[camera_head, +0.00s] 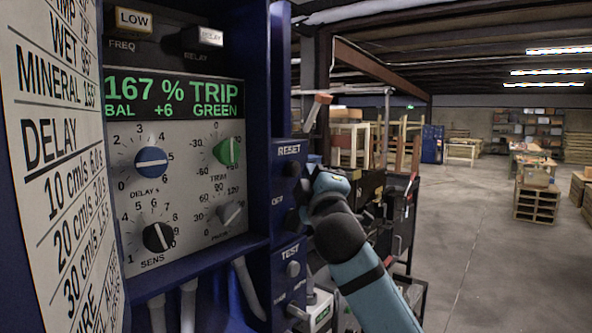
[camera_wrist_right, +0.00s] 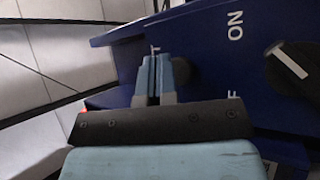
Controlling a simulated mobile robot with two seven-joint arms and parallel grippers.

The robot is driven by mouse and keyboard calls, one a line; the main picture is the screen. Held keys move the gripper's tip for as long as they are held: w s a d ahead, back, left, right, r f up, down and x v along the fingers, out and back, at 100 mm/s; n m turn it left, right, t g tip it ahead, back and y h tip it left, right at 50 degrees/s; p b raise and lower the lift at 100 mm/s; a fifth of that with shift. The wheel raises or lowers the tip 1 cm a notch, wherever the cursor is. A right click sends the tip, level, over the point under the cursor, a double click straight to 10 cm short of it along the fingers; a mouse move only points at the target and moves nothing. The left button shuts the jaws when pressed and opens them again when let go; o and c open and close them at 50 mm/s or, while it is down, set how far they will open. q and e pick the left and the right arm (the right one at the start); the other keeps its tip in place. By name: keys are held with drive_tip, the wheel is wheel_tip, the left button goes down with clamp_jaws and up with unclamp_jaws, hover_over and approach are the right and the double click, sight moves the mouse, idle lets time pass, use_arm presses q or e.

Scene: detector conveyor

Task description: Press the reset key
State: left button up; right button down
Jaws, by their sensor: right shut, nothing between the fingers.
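The reset key (camera_head: 292,169) is a dark round button under the RESET label on the blue side panel of the detector cabinet. My right gripper (camera_head: 306,178) is just to the right of it in the head view, fingers toward the panel. In the right wrist view the gripper (camera_wrist_right: 154,75) is shut and empty. The dark round reset key (camera_wrist_right: 183,72) shows right beside the fingertips, partly hidden by them. I cannot tell whether they touch. My left gripper is not in view.
An off/on knob (camera_wrist_right: 290,60) sits next to the key. A TEST button (camera_head: 292,269) is lower on the same panel. The cabinet display (camera_head: 174,98) reads 167 % TRIP, BAL +6 GREEN. Open floor (camera_head: 500,260) lies to the right.

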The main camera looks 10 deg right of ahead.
drive_tip(key=shift+w+a, duration=0.25)
drive_tip(key=shift+w+a, duration=0.35)
idle(0.8)
drive_tip(key=shift+s+d, duration=0.1)
drive_tip(key=shift+d, duration=0.05)
drive_tip(key=shift+s+d+p, duration=0.35)
drive_tip(key=shift+s+d, duration=0.15)
drive_tip(key=shift+s, duration=0.05)
idle(0.3)
drive_tip(key=s+d+p, duration=0.1)
drive_tip(key=s+d, duration=0.2)
drive_tip(key=shift+s+d, duration=0.25)
drive_tip(key=shift+s, duration=0.05)
idle(0.7)
